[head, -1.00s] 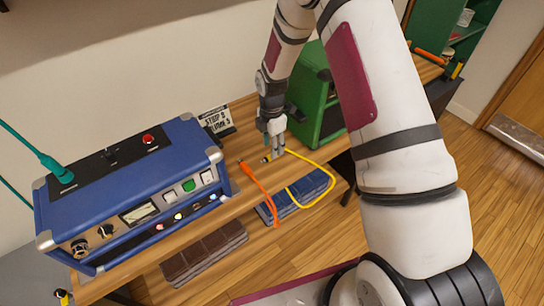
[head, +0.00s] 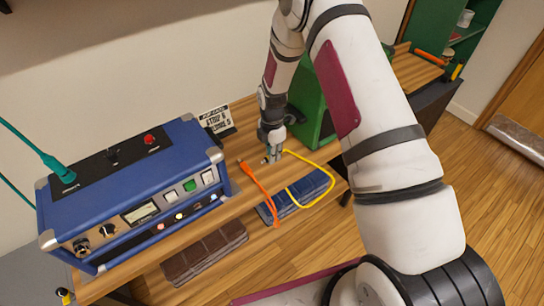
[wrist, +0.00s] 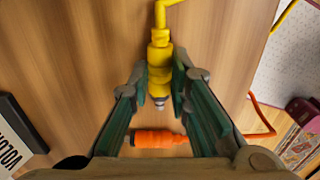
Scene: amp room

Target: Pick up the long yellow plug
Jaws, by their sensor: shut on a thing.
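The long yellow plug (wrist: 160,65) lies between the two green-padded fingers of my gripper (wrist: 158,85) in the wrist view. Its yellow cable leads off the top of that view. My gripper is shut on the plug, low at the wooden tabletop; whether the plug touches the wood I cannot tell. In the head view my gripper (head: 272,150) is on the table between the blue amp and the green amp. The yellow cable (head: 325,170) loops over the table edge; the plug itself is mostly hidden there by the fingers.
An orange plug (wrist: 160,138) lies just beside the yellow one, and its orange cable (head: 262,188) hangs over the table edge. A blue amp (head: 130,185) with a teal plug (head: 57,168) stands left. A green amp (head: 312,105) stands close right. A small sign (head: 217,120) stands behind.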

